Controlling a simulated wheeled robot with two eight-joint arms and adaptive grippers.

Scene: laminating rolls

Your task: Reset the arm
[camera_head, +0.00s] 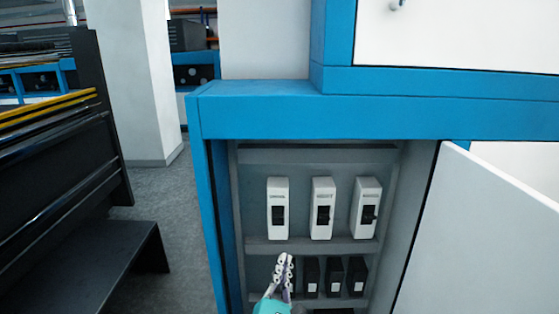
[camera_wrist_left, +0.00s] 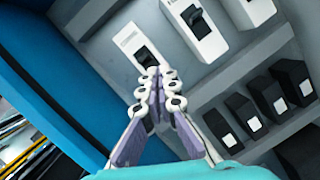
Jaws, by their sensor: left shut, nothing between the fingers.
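My left gripper (camera_head: 284,268) is shut and empty. In the head view it stands low in front of the open cabinet, below the leftmost white breaker switch (camera_head: 278,208). In the left wrist view the shut fingertips (camera_wrist_left: 158,78) overlap the lower part of that white switch (camera_wrist_left: 130,40); I cannot tell whether they touch it. Two more white switches, the middle one (camera_head: 322,208) and the right one (camera_head: 366,207), stand in the same row. My right gripper is in neither view.
Several black switches (camera_head: 333,276) sit on the lower shelf, beside my left gripper. The blue cabinet frame (camera_head: 205,190) edges the opening on the left. A white door (camera_head: 480,240) stands open on the right. Grey floor (camera_head: 180,220) is clear on the left, beside a black machine (camera_head: 60,190).

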